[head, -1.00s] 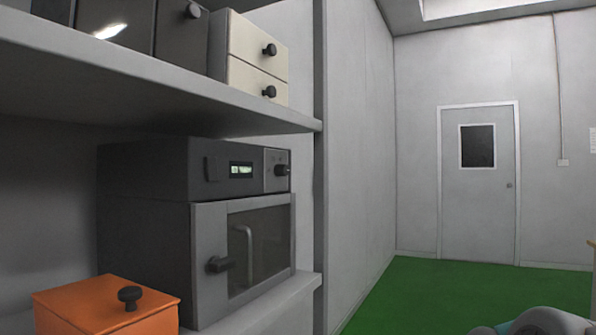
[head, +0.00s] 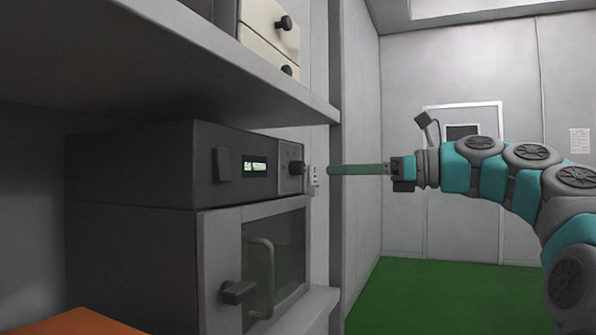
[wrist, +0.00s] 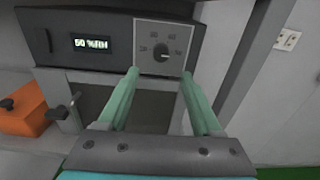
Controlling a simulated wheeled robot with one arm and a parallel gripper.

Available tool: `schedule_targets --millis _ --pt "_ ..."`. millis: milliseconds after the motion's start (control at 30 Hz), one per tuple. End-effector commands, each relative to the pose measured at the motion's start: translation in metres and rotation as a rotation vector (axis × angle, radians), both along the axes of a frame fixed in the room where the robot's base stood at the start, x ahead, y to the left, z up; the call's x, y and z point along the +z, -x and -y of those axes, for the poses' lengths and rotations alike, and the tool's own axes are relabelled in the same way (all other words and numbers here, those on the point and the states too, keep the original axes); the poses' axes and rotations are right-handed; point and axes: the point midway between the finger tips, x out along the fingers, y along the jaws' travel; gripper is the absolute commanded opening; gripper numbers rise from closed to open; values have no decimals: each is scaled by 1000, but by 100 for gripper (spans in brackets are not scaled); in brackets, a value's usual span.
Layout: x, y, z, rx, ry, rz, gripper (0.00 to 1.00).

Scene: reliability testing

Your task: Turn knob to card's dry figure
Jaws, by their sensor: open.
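The knob (head: 297,167) is a small dark round knob on a light panel at the right end of the dark control box (head: 130,165). In the wrist view the knob (wrist: 162,49) shows face-on, with small marks around it too blurred to read. The display (wrist: 91,45) left of it reads about "50 %RH". My gripper (wrist: 160,82) is open and empty, its two green fingers pointing toward the knob and apart from it. In the head view my gripper (head: 332,170) is right of the knob at about its height. No readable card shows; a small paper (head: 580,141) hangs on the far wall.
Below the box is a glass-windowed chamber door with a dark latch (head: 238,291) and a curved handle (head: 262,280). A shelf (head: 200,60) overhangs the box. An orange box (wrist: 22,112) stands at left. A shelf upright is at right, with open green floor (head: 440,295) beyond.

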Motion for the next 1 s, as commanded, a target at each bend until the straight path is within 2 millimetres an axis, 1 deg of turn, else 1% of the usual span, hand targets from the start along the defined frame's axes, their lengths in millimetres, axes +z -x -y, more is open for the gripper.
schedule_targets --millis 33,133,267,367,600,700,800,1000 --pt "4 0 3 0 -14 -4 66" --pt "8 -1 2 2 -26 -13 66" --pt "8 -4 -8 2 -27 -15 66" --pt "8 -9 -19 1 -28 -14 66" --pt "6 -22 -54 2 -25 -16 66" --pt "6 -26 -64 1 -25 -16 66" --pt "6 -27 -69 1 -26 -16 66" --pt "7 -27 -69 1 -27 -15 66"
